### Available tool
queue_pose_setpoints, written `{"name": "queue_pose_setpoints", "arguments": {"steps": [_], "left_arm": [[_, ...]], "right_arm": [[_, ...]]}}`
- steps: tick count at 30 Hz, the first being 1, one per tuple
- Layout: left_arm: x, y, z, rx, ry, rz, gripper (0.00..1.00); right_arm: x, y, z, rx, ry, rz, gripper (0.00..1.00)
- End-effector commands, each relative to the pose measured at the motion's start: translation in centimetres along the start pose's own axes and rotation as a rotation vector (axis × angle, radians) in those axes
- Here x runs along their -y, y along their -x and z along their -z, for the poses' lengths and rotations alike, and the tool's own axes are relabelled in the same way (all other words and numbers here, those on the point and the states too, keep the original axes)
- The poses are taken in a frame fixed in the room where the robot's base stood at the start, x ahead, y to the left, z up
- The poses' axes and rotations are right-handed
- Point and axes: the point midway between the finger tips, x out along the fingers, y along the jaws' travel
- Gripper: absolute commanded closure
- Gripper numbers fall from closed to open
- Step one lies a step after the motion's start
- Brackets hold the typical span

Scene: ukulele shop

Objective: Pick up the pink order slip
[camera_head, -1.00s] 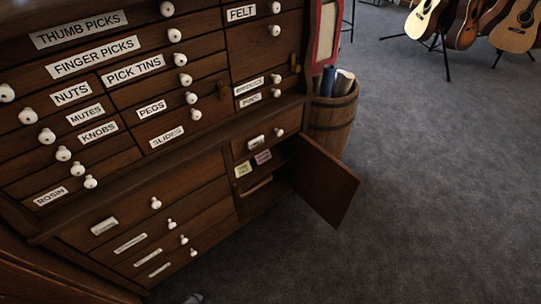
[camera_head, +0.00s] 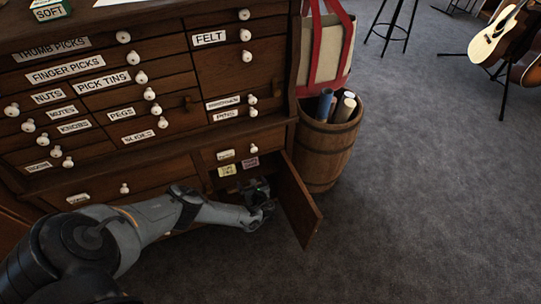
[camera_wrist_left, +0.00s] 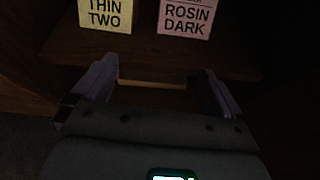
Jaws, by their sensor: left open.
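The pink order slip (camera_head: 251,162) is on the upper edge inside the open lower cabinet, right of a yellow slip (camera_head: 227,170). In the left wrist view the pink slip (camera_wrist_left: 185,18) reads "ROSIN DARK" and is cut off at the top. My left gripper (camera_head: 260,188) is at the cabinet opening, just below the slips. In the left wrist view the fingers of this gripper (camera_wrist_left: 158,78) are spread apart with nothing gripped between them, short of the shelf edge. My right gripper is not in view.
The open cabinet door (camera_head: 299,200) stands just right of my left gripper. A barrel (camera_head: 326,155) with rolled tubes stands behind it. Labelled drawers with white knobs fill the chest (camera_head: 180,85). The carpet on the right is largely free.

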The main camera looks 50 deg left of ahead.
Motion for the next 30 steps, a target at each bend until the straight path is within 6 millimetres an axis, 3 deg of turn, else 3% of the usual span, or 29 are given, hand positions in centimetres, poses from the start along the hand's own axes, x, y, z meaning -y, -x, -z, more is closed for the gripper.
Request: {"name": "queue_pose_setpoints", "arguments": {"steps": [1,3,7,19,30], "left_arm": [[1.3,0.0,-2.1,0.017,0.018,0.012,0.0],[2.6,-0.1,-4.0,0.03,0.042,0.019,0.0],[4.0,-0.3,-5.8,0.04,0.07,0.028,0.0],[4.5,-4.8,-6.0,0.042,0.08,0.03,0.0],[4.6,-6.8,-6.1,0.04,0.078,0.031,0.0]], "right_arm": [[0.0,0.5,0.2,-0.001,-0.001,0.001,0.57],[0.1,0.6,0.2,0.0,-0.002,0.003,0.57],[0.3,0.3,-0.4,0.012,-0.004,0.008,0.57],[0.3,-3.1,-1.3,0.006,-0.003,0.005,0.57],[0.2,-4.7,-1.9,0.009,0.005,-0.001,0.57]]}}
